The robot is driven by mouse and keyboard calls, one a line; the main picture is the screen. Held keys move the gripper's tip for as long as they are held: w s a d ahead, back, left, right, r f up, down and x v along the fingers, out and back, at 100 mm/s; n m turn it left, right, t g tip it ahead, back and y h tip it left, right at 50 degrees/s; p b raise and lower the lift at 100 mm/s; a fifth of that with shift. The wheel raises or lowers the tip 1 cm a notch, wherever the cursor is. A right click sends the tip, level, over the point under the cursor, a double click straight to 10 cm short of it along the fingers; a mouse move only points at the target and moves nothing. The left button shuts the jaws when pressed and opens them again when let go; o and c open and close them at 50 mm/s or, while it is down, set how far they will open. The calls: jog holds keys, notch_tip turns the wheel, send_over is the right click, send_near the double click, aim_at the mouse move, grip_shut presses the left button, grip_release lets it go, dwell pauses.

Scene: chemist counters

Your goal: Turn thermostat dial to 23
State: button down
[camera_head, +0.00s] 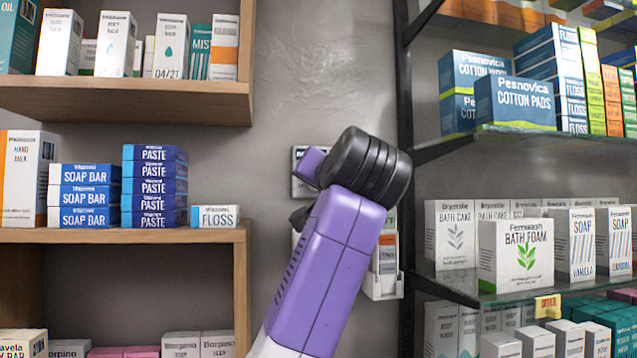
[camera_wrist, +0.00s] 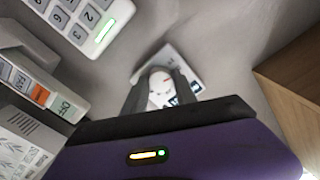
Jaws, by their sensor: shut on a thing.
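The thermostat is a small white plate (camera_wrist: 192,76) on the wall in the wrist view. Its round pale dial (camera_wrist: 160,84) shows between the two dark fingers of my gripper (camera_wrist: 160,76). The fingers are shut on the dial, one on each side. Dark print or a display on the plate is partly hidden by a finger. I cannot read the setting. In the head view a pale plate (camera_head: 299,188) shows on the wall behind my purple and black wrist. The dial and fingertips are hidden there.
A keypad (camera_wrist: 82,22) with a lit green strip and a white holder with labelled cards (camera_wrist: 45,95) are left in the wrist view. A wooden shelf (camera_head: 130,101) with boxes stands left in the head view, and glass shelves (camera_head: 470,284) with boxes stand right.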

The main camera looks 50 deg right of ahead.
jog(key=shift+m, duration=0.4)
jog(key=shift+m+p, duration=0.75)
jog(key=shift+m, duration=7.65)
jog(key=c, duration=1)
grip_release()
jog(key=shift+s+a+r, duration=0.1)
